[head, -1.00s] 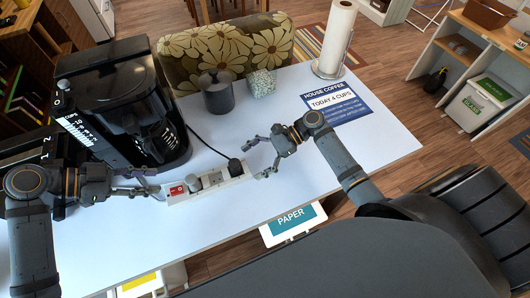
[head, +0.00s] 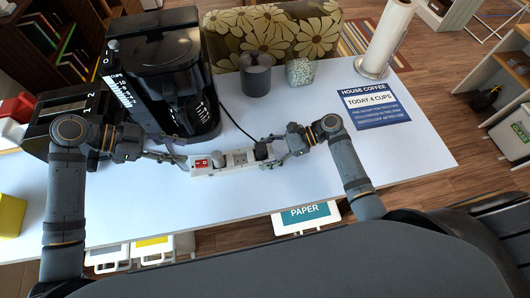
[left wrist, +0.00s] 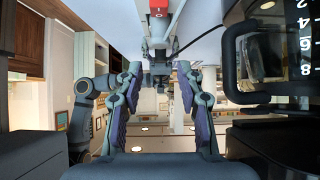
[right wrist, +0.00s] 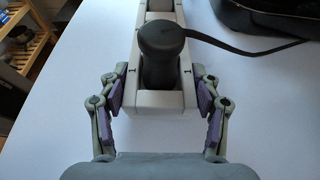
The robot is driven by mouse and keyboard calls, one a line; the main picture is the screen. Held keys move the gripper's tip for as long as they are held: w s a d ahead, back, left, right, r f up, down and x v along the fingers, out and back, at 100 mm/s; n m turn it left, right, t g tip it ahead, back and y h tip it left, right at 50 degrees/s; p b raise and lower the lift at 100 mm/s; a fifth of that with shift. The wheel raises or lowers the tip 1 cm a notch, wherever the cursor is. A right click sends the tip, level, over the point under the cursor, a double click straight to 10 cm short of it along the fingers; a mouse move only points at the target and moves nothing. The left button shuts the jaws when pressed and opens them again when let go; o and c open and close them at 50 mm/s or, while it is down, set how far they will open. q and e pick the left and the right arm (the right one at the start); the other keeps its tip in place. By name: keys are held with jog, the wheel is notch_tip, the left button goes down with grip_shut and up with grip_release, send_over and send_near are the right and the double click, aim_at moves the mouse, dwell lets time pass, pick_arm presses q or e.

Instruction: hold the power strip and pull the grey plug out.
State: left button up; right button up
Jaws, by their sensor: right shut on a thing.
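The white power strip (head: 240,160) lies on the white table, with a red switch (head: 201,163) at its left end. The grey plug (head: 217,160) sits in the strip beside the switch. A black plug (head: 261,150) with a dark cord sits at the right end; it fills the middle of the right wrist view (right wrist: 160,55). My right gripper (head: 275,153) is shut on the strip's right end, one finger on each side. My left gripper (head: 180,158) is open and empty near the strip's left end. Its fingers stand apart in the left wrist view (left wrist: 159,72).
A black coffee maker (head: 165,75) stands close behind my left gripper. A dark grey lidded pot (head: 255,78) and a speckled block (head: 300,72) stand behind the strip. A sign (head: 374,106) and a paper roll (head: 388,40) are at the right. The table front is clear.

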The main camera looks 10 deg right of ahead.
aim_at(217, 157)
jog(key=c, duration=0.5)
pick_arm(q)
jog(key=o, duration=0.5)
jog(key=shift+c, duration=0.2)
pick_arm(e)
jog(key=shift+o, duration=0.2)
pick_arm(q)
jog(key=s+a+f+n+t+h, duration=0.1)
jog(key=s+f+n+t+h, duration=0.1)
jog(key=s+f+n+t, duration=0.15)
jog(key=shift+t, duration=0.35)
jog(key=x, duration=1.2)
jog(key=shift+d+r, duration=0.1)
jog(key=shift+r, duration=0.15)
grip_shut()
